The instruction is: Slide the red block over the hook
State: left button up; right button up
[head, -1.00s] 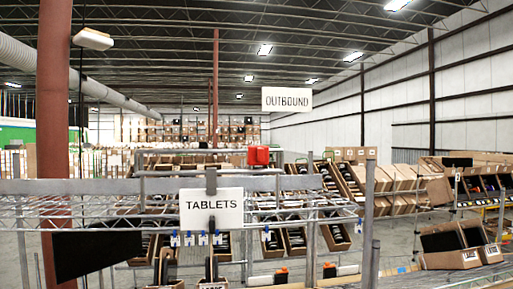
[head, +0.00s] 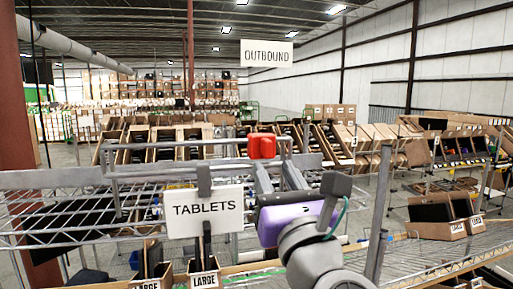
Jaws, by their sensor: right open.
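The red block (head: 262,145) sits at the top rail of a grey metal frame (head: 170,144), near the middle of the head view. My right gripper (head: 274,163) comes in from the lower right, with a purple body and two grey fingers. The fingers are apart and empty, pointing up toward the rail just below the block in the picture. Whether they touch the block or frame I cannot tell. I cannot clearly pick out a hook; it may be hidden at the block. My left gripper is not in view.
A wire rack (head: 75,205) crosses the front, with a TABLETS sign (head: 205,211) left of my right arm. A grey post (head: 379,210) stands to the right of the arm. Tilted cartons (head: 440,230) stand at the right, and rows of them fill the back.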

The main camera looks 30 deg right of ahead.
aim_at(269, 151)
jog(key=shift+w+d+r, duration=0.15)
jog(key=shift+w+r, duration=0.05)
jog(key=shift+r, duration=0.25)
jog(key=shift+w+d+r+p, duration=0.3)
jog(key=shift+w+r+p, duration=0.25)
jog(key=shift+r, duration=0.1)
jog(key=w, duration=0.3)
jog(key=shift+w+d+r, duration=0.15)
jog(key=shift+d+r, duration=0.1)
jog(key=shift+s+r, duration=0.1)
jog(key=shift+s, duration=0.2)
jog(key=shift+w, duration=0.2)
jog(key=c, duration=0.4)
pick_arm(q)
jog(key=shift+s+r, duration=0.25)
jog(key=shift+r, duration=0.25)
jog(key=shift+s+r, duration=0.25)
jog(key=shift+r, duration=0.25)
pick_arm(e)
grip_shut()
